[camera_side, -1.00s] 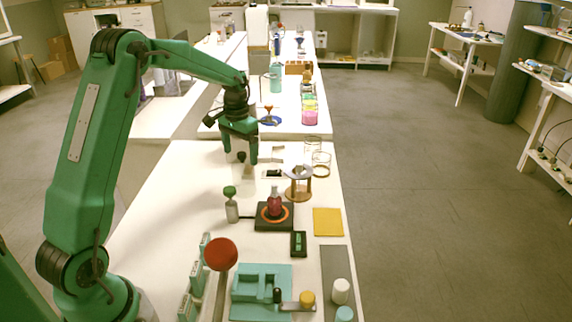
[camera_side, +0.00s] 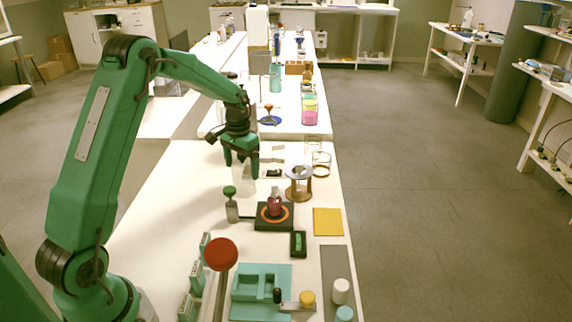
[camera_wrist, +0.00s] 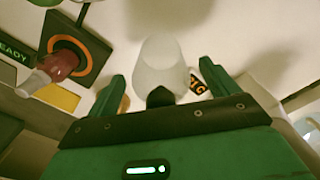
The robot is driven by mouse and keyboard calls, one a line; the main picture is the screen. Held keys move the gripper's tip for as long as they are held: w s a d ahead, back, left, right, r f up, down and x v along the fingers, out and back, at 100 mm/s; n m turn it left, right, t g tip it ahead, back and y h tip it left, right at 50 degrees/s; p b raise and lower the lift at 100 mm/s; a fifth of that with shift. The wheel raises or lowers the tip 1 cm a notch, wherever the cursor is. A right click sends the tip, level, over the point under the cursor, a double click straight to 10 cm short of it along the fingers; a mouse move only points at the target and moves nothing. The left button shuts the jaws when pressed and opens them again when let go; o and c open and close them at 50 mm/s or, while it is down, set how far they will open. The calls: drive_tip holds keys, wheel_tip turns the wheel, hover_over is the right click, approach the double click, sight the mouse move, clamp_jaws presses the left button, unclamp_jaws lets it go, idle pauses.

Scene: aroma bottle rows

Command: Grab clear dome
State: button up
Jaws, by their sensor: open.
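The clear dome (camera_wrist: 160,62) shows in the wrist view as a pale see-through cup shape with a black knob at the end toward my palm. In the side view it is a faint pale shape (camera_side: 243,181) on the white bench, partly hidden by my gripper. My gripper (camera_side: 242,169) is open, above the dome. In the wrist view its two fingers stand apart (camera_wrist: 162,75), one on each side of the dome. I cannot tell whether either finger touches it.
A hot plate (camera_side: 262,222) with a red flask (camera_side: 274,206) stands nearer the camera. A green-topped bottle (camera_side: 231,204) is left of it. A wooden stand (camera_side: 299,190) and glassware (camera_side: 320,158) stand to the right. The bench left of my gripper is clear.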

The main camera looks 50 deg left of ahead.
drive_tip(key=c, duration=1.1)
drive_tip(key=shift+r, duration=0.1)
drive_tip(key=shift+r, duration=4.95)
